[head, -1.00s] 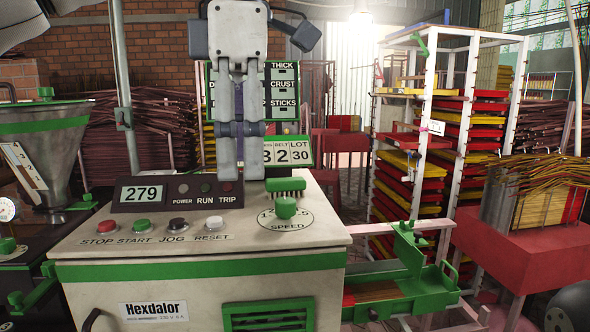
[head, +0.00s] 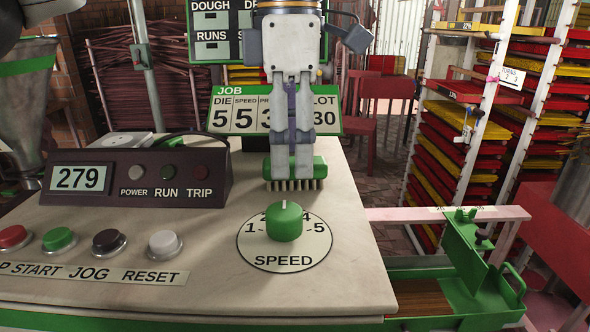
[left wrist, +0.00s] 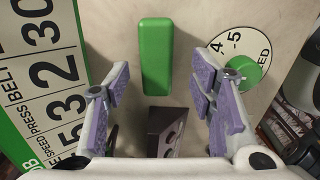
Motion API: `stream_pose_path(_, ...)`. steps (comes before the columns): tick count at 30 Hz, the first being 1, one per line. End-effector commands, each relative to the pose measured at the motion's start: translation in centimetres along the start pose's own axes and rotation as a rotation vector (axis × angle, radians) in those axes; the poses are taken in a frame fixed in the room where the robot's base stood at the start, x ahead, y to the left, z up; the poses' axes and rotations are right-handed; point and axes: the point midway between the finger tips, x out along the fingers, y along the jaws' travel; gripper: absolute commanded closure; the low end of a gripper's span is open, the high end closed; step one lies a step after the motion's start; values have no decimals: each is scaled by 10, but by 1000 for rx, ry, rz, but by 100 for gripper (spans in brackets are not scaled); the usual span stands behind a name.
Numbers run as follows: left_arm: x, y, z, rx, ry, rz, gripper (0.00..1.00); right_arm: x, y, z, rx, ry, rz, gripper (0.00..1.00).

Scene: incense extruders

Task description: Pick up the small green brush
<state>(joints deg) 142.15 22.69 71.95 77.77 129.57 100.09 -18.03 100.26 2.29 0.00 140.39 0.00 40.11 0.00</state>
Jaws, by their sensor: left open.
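The small green brush (head: 321,169) stands bristles down on the pale machine top, behind the speed dial (head: 284,222). In the left wrist view its plain green back (left wrist: 156,57) lies lengthwise ahead of the jaws, roughly centred between them. My left gripper (head: 293,172) points down over the brush and hides part of it in the head view. Its two fingers (left wrist: 161,82) are apart with nothing between them that I can see gripped. Whether the fingertips reach down beside the brush I cannot tell. My right gripper is not in view.
A dark counter box reading 279 (head: 140,178) is left of the brush, with push buttons (head: 109,243) before it. The green JOB sign (head: 235,110) stands behind. Racks of trays (head: 470,150) are at the right. The machine top around the dial is clear.

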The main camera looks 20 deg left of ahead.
Motion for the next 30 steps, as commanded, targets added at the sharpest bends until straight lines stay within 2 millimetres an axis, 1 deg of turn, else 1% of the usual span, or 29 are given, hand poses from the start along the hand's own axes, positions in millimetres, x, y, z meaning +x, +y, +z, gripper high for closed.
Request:
stream_pose_path(1, 11, 2, 0, 0, 2, -5, 50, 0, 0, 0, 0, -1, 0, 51)
stream_pose_path(3, 21, 2, 0, -1, 2, -2, 50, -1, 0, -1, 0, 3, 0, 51)
stream_pose_path(5, 26, 2, 0, -1, 1, -1, 50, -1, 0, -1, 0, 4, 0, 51)
stream_pose_path(11, 29, 2, 1, -1, 0, -1, 50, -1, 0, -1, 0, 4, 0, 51)
stream_pose_path(12, 29, 2, 1, -1, 0, -1, 52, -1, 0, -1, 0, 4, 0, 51)
stream_pose_path(14, 29, 2, 1, -1, 0, -1, 66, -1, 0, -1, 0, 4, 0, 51)
stream_pose_path(15, 29, 2, 1, -1, 0, -1, 75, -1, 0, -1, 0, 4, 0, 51)
stream_pose_path(17, 29, 2, 1, -1, 0, -1, 89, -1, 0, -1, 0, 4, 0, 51)
stream_pose_path(18, 29, 2, 1, -1, 0, -1, 98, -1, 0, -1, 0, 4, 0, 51)
stream_pose_path(19, 29, 2, 1, -1, 0, -1, 100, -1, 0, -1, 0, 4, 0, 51)
stream_pose_path(27, 28, 2, 1, -1, 0, -1, 100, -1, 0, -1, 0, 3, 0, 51)
stream_pose_path(30, 21, 2, 1, -3, -1, 0, 100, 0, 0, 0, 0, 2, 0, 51)
